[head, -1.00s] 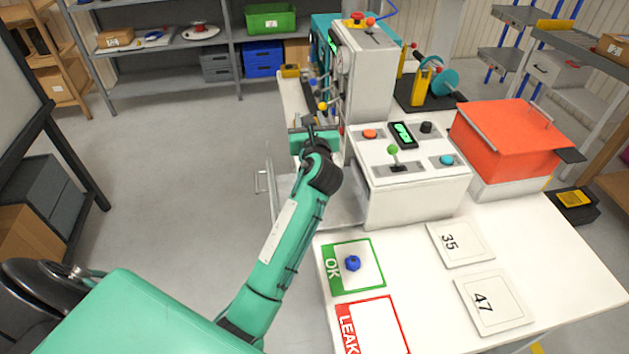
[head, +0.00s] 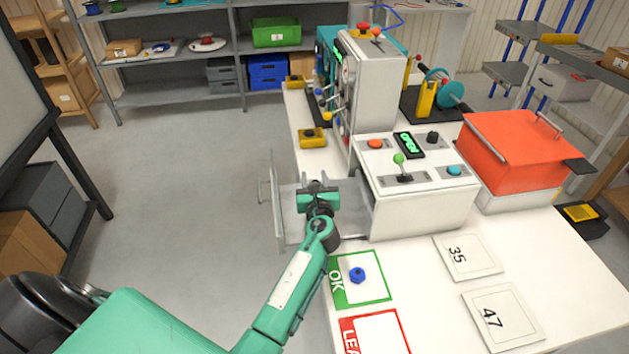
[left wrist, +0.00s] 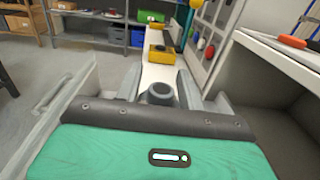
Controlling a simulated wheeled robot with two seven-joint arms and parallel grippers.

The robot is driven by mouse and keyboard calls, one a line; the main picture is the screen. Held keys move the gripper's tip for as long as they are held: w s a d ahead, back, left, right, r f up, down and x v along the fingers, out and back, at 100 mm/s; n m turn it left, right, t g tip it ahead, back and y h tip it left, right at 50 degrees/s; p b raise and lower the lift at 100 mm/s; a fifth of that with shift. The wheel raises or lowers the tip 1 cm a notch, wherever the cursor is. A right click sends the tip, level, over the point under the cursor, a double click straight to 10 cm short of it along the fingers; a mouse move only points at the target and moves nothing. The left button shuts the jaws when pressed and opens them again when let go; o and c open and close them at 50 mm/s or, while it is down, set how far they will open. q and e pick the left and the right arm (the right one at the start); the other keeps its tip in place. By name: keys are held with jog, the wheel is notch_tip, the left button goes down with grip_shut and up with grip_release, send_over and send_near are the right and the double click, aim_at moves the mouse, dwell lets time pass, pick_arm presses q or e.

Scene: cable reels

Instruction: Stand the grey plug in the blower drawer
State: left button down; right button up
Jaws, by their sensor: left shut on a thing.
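My left gripper (head: 317,186) is over the open drawer (head: 352,222) that sticks out to the left of the white blower box (head: 420,190). In the left wrist view the gripper (left wrist: 159,82) is shut on the grey plug (left wrist: 160,93), a round dark-grey piece between the two fingers. In the head view the gripper mostly hides the plug. The drawer's front panel with its handle (left wrist: 52,108) stands left of the gripper, and the box is to the right. I cannot tell how high the plug is above the drawer floor. My right gripper is not in view.
A blue plug (head: 357,275) stands on the green OK mat (head: 376,290). Yellow blocks (head: 312,138) sit along the table's far left edge, beside a tall white panel (head: 372,90). An orange-lidded box (head: 525,150) is at the right. Plates 35 (head: 468,257) and 47 (head: 505,318) lie in front.

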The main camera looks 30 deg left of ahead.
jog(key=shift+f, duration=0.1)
pick_arm(q)
jog(key=c, duration=1.3)
grip_release()
jog(key=shift+f, duration=0.15)
jog(key=o, duration=0.4)
jog(key=shift+o, duration=0.2)
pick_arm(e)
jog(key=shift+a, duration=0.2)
pick_arm(q)
jog(key=shift+r, duration=0.2)
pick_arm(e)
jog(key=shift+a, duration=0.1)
pick_arm(q)
jog(key=b+v, duration=0.1)
jog(key=v, duration=1)
jog(key=shift+s+d+b, duration=0.3)
jog(key=shift+s, duration=0.15)
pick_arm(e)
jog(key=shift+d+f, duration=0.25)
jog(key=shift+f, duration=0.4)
